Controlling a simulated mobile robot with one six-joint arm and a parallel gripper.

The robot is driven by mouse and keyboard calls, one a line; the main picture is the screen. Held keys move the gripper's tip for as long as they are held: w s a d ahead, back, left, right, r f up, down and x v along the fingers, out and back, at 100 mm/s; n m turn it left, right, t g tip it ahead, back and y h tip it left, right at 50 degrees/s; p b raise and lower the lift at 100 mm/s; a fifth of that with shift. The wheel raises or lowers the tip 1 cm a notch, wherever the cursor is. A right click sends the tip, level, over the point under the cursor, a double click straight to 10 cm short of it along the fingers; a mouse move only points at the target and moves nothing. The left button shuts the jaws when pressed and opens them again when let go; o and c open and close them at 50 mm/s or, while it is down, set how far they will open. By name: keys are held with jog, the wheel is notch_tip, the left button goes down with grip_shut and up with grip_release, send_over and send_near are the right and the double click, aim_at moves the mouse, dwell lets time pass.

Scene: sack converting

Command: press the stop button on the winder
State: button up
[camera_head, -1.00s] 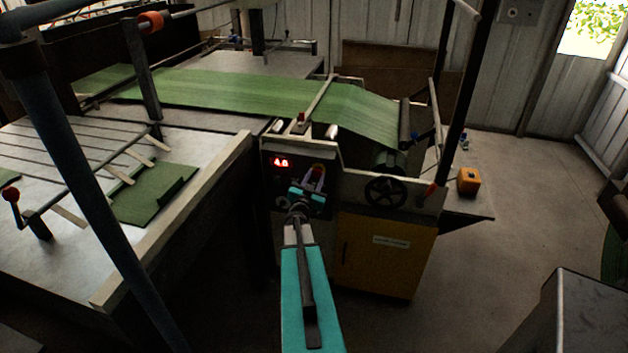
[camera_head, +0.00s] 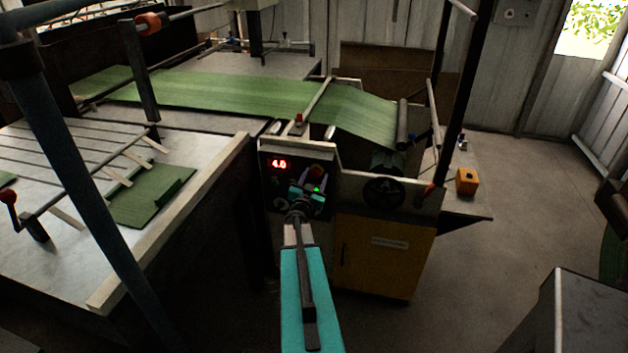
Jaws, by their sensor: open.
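The winder's dark control panel (camera_head: 270,178) is at the middle of the head view, with a red display (camera_head: 279,164) that reads 4.0. I cannot tell whether a fingertip touches the red button.
A yellow cabinet door (camera_head: 376,255) and a black handwheel (camera_head: 384,192) are right of my arm. Green fabric (camera_head: 230,92) runs over the machine. A table (camera_head: 215,165) with cut green pieces stands left.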

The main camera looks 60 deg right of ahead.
jog(key=shift+a, duration=0.15)
jog(key=shift+s+a, duration=0.1)
jog(key=shift+a, duration=0.6)
jog(key=v, duration=1.2)
jog(key=shift+s, duration=0.2)
jog(key=shift+s, duration=0.1)
dwell(0.3)
